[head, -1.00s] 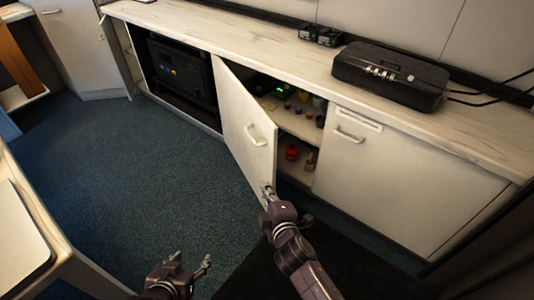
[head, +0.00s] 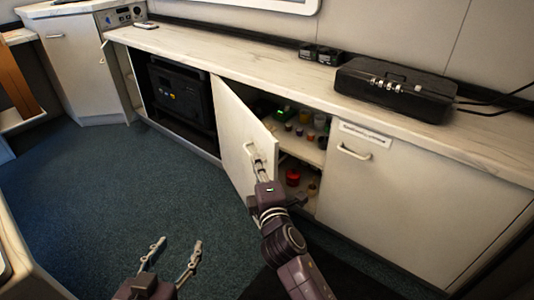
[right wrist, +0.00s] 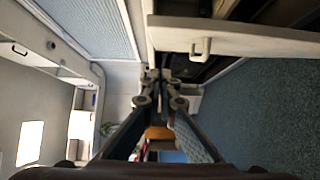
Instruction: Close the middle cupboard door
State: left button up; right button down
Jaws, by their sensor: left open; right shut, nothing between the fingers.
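The middle cupboard door (head: 237,125) is white and stands ajar, swung outward with its free edge toward me. It also shows in the right wrist view (right wrist: 255,38), with its handle (right wrist: 203,47) to the upper right of the fingertips. My right gripper (head: 257,167) is shut and empty, in front of the door's outer face near the handle; the head view does not show whether it touches. Its closed fingers show in the right wrist view (right wrist: 156,78). My left gripper (head: 176,246) is open and empty above the carpet, left of and apart from the door.
Jars and a red item (head: 293,177) stand on shelves inside the middle cupboard. The left compartment holds a black device (head: 180,92). The right door (head: 385,195) is shut. A black case (head: 395,92) lies on the countertop (head: 260,62). The blue carpet (head: 110,175) is clear.

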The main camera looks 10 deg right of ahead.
aim_at(267, 150)
pick_arm(q)
notch_tip(267, 150, up, 6)
jog(key=w+d+t+h+b, duration=0.1)
jog(key=w+t, duration=0.1)
jog(key=t, duration=0.1)
jog(key=shift+d+r, duration=0.2)
jog(key=shift+r, duration=0.05)
pick_arm(e)
jog(key=shift+w+d, duration=0.55)
jog(key=shift+w, duration=0.3)
jog(key=shift+w+d, duration=0.6)
jog(key=shift+w, duration=0.3)
jog(key=shift+w+d, duration=0.55)
jog(key=shift+w, duration=0.3)
